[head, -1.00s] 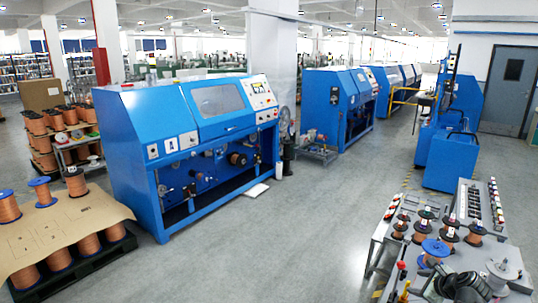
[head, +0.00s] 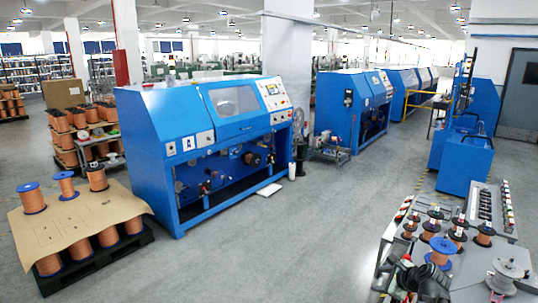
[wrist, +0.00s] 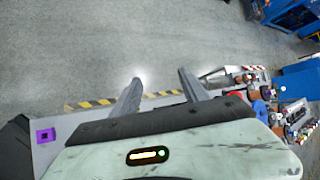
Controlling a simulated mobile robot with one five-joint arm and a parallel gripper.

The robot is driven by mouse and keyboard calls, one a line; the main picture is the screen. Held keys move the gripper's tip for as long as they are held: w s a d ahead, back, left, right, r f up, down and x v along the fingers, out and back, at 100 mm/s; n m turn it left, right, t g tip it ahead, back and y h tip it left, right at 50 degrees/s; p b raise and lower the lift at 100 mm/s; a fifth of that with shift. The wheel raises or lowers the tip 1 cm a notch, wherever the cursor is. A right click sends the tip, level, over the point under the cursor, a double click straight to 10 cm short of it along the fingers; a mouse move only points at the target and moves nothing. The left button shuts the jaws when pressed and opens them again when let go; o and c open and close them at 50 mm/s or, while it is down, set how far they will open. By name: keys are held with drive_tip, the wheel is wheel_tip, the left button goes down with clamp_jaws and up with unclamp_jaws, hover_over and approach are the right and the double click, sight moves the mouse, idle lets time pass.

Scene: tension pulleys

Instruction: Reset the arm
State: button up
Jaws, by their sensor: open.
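My gripper (wrist: 160,77) shows in the wrist view with its two grey fingers apart. Nothing is between them. The fingers point out over the grey floor and a yellow-and-black striped edge. In the head view a black, jointed part that looks like my arm (head: 424,281) stands at the bottom right, in front of the spool bench (head: 462,262). My fingertips cannot be made out there.
The bench carries several copper spools, a blue-topped spool (head: 441,252) and a pale spool (head: 506,273). Blue machines (head: 215,150) stand in a row behind. A pallet (head: 85,262) with copper spools is at left. The middle floor (head: 290,240) is clear.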

drive_tip(key=s+a+f+n+g+y, duration=0.15)
drive_tip(key=a+n, duration=0.25)
drive_tip(key=a, duration=0.6)
drive_tip(key=a+f+n+g+h, duration=0.1)
drive_tip(key=a+f+n+g, duration=0.3)
drive_tip(key=a, duration=0.6)
drive_tip(key=s+a+n, duration=0.5)
drive_tip(key=n, duration=0.3)
drive_tip(key=s+d+f+n+g+h, duration=0.1)
drive_tip(key=s+d+n+g+h, duration=0.1)
drive_tip(key=n, duration=0.5)
drive_tip(key=s+d+g, duration=0.1)
drive_tip(key=s+d, duration=0.1)
drive_tip(key=shift+s+f+n+h, duration=0.35)
drive_tip(key=shift+n, duration=0.05)
drive_tip(key=shift+g, duration=0.25)
